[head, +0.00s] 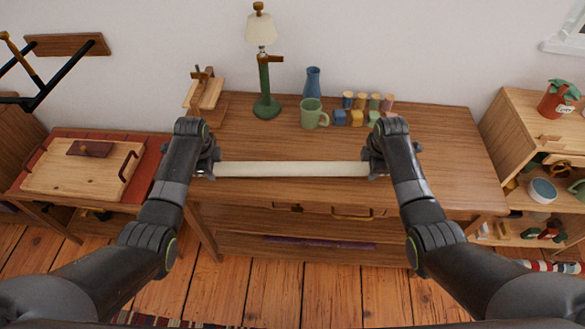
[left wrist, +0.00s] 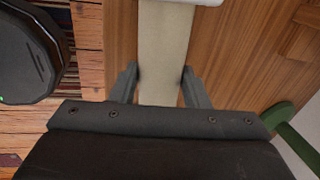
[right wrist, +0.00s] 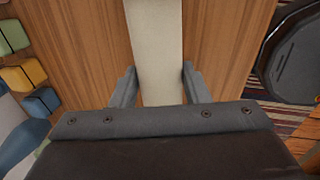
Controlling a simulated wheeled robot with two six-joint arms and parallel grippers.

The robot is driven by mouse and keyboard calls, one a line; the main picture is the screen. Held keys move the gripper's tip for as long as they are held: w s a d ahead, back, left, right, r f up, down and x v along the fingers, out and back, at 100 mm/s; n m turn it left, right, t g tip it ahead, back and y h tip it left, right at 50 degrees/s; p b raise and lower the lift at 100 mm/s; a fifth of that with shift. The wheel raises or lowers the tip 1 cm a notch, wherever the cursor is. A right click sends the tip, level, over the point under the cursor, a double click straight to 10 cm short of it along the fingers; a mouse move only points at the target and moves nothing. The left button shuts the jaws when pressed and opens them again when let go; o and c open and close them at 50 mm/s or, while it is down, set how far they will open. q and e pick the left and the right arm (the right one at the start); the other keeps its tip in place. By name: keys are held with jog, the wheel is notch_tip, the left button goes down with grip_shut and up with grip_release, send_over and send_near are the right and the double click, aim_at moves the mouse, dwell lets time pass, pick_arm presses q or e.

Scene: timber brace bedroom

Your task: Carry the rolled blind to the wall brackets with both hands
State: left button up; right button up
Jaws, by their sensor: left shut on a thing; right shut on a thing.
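The rolled blind (head: 290,169) is a long cream roll lying level, left to right, over the front part of the wooden dresser top. My left gripper (head: 209,166) is shut on its left end and my right gripper (head: 373,165) on its right end. In the left wrist view the blind (left wrist: 163,50) passes between the fingers (left wrist: 158,86). In the right wrist view the blind (right wrist: 156,50) also runs between the fingers (right wrist: 155,86). I cannot tell whether it touches the dresser top. I cannot make out blind brackets on the wall.
On the dresser (head: 440,150) behind the blind stand a green lamp (head: 264,85), a green mug (head: 312,114), a blue vase (head: 312,82) and several coloured blocks (head: 356,117). A shelf unit (head: 510,120) stands right, a low table (head: 75,180) left. A white frame (head: 568,38) is at upper right.

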pick_arm(q)
grip_shut()
pick_arm(e)
grip_shut()
pick_arm(q)
jog(key=shift+w+r, duration=0.15)
jog(key=shift+r, duration=0.15)
pick_arm(e)
jog(key=shift+w+r, duration=0.15)
jog(key=shift+r, duration=0.1)
